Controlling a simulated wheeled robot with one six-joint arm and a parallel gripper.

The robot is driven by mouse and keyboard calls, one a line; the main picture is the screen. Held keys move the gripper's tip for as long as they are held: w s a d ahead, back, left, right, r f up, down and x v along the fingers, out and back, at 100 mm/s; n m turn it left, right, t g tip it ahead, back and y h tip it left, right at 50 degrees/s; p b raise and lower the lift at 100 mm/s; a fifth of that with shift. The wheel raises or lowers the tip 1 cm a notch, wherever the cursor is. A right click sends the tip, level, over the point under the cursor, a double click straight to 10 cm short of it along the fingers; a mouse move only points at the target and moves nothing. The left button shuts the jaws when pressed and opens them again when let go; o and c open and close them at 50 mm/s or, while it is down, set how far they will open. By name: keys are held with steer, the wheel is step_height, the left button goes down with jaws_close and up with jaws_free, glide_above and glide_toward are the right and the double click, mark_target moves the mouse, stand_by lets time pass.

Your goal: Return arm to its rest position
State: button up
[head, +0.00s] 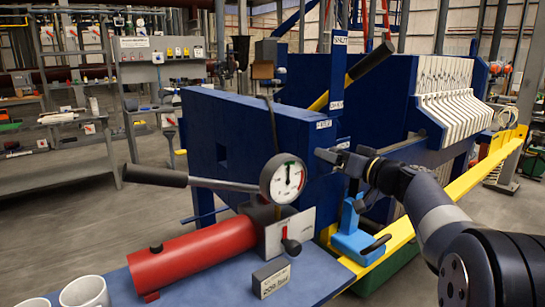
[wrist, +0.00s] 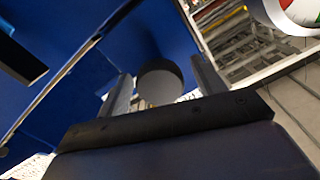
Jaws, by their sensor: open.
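My gripper (head: 330,155) is open beside the blue press frame (head: 245,130), right of and slightly above the round pressure gauge (head: 283,178). My arm reaches in from the lower right. In the wrist view, my gripper (wrist: 158,72) has its two fingers apart. A dark round end (wrist: 160,78) shows between them; I cannot tell what it belongs to or how near it is. The gauge (wrist: 300,12) is cut off at the upper right there. A black-handled lever (head: 155,176) points left from behind the gauge.
A red cylinder (head: 195,252) lies on the blue bench (head: 318,270) with white cups (head: 85,292). A blue clamp-like part (head: 352,235) stands under my arm, near the yellow rail (head: 470,178). A yellow lever with a black grip (head: 370,62) leans above. White plates (head: 455,95) stand behind.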

steer(key=shift+r+n+p, duration=0.15)
steer(key=shift+n+p, duration=0.4)
steer(key=shift+n, duration=0.35)
steer(key=shift+s+d, duration=0.2)
steer(key=shift+v, duration=1.25)
steer(key=shift+a, duration=0.1)
